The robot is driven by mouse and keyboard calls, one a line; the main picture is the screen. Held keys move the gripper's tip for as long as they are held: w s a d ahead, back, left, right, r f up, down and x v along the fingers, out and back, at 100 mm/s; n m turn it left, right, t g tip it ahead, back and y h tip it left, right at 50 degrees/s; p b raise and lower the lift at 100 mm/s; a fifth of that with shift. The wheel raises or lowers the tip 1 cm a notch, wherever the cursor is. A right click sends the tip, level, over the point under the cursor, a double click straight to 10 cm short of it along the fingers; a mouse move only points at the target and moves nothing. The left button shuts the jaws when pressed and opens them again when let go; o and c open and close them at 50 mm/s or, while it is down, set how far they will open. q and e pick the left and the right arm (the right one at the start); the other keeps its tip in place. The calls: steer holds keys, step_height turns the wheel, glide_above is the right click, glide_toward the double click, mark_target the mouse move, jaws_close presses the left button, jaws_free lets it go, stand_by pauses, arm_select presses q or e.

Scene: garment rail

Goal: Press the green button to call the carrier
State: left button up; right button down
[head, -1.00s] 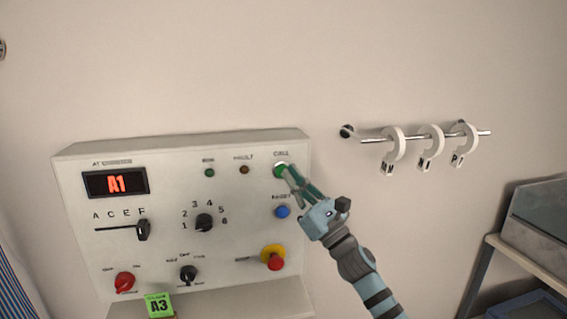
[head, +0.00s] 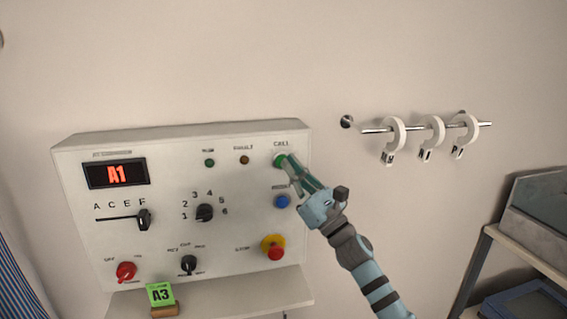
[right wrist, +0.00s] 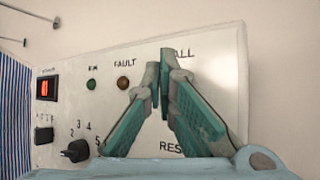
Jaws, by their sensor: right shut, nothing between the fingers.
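The green CALL button (head: 280,160) is at the upper right of the white control panel (head: 130,245) in the head view. My right gripper (head: 288,160) is shut and empty, with its fingertips at the button's right edge. I cannot tell whether they touch it or press it. In the right wrist view the shut fingertips (right wrist: 160,75) cover the spot below the CALL label, and the button is hidden behind them. My left gripper is not in view.
The blue RESET button (head: 282,201) sits just below, and the red stop knob (head: 274,250) on yellow lower still. A green A3 card (head: 160,294) stands on the ledge. A wall rail (head: 408,128) with three white hooks is to the right, above a shelf (head: 535,255).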

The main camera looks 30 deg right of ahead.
steer(key=shift+w, duration=0.15)
stand_by(0.4)
steer(key=shift+w, duration=0.25)
